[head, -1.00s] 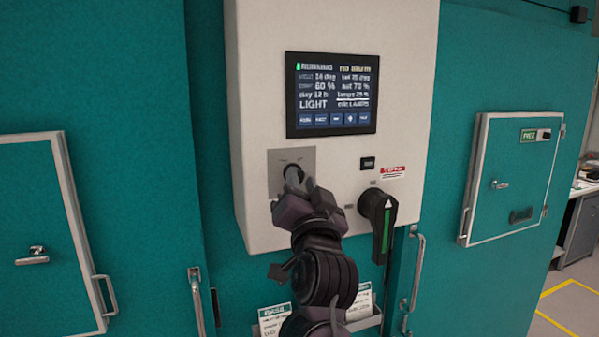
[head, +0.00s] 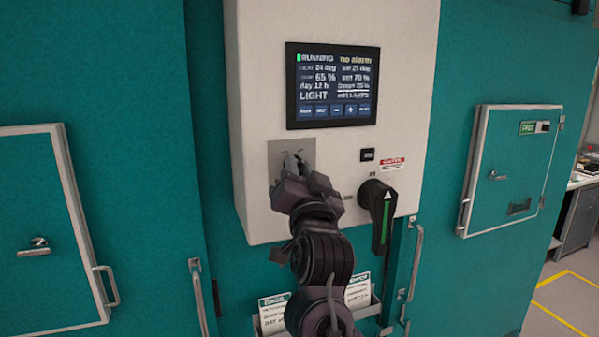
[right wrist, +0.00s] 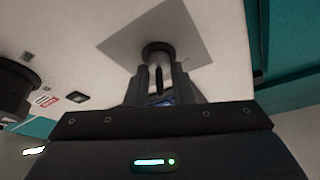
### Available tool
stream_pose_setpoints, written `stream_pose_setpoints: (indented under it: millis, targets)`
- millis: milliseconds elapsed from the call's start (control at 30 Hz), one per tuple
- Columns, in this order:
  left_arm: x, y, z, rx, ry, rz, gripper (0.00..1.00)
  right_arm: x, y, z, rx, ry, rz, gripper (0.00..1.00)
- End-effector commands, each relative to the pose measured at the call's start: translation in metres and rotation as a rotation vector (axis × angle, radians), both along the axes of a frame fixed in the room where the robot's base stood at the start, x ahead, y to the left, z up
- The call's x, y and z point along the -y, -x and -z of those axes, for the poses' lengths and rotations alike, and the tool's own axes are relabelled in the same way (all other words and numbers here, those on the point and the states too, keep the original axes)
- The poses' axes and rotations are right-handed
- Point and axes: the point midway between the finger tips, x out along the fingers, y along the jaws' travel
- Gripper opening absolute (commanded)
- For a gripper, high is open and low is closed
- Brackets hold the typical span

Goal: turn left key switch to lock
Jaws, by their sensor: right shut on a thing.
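The key switch sits on a square grey plate (head: 307,150) at the lower left of the white control box. In the right wrist view, its dark round collar (right wrist: 158,50) shows on the grey plate, with a dark slim key (right wrist: 158,78) standing out from it. My right gripper (head: 294,168) is at the switch, hiding most of it in the head view. In the right wrist view, the gripper's fingers (right wrist: 160,84) are closed around the key from both sides. The key's exact angle and the plate's markings are too small to read. My left gripper is not in view.
A lit screen (head: 333,85) reading RUNNING is above the switch. A black rotary handle (head: 381,215) with a green stripe stands out close to the right of my gripper. A small dark button (head: 367,155) and a red-white label (head: 391,163) are above it. Paper holders hang below.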

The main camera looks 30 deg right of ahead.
Motion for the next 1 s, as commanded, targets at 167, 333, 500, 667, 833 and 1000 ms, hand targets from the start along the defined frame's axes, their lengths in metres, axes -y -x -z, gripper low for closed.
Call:
stream_pose_setpoints:
  millis: [167,333,500,667,833,1000]
  targets:
    - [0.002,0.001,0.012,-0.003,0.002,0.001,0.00,0.000,0.000,0.004,-0.024,0.093,0.001,0.00]
    - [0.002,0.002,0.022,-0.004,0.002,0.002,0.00,0.001,0.000,0.005,-0.058,0.227,0.002,0.00]
    - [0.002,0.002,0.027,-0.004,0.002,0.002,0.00,0.002,0.000,0.004,-0.098,0.383,0.003,0.00]
    - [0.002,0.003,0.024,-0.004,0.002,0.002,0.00,0.002,0.000,0.002,-0.136,0.531,0.002,0.00]
    - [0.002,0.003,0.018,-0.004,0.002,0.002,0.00,0.001,-0.001,0.001,-0.171,0.679,0.000,0.00]
    - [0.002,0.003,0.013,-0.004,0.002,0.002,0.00,0.001,-0.001,0.001,-0.201,0.805,-0.001,0.00]
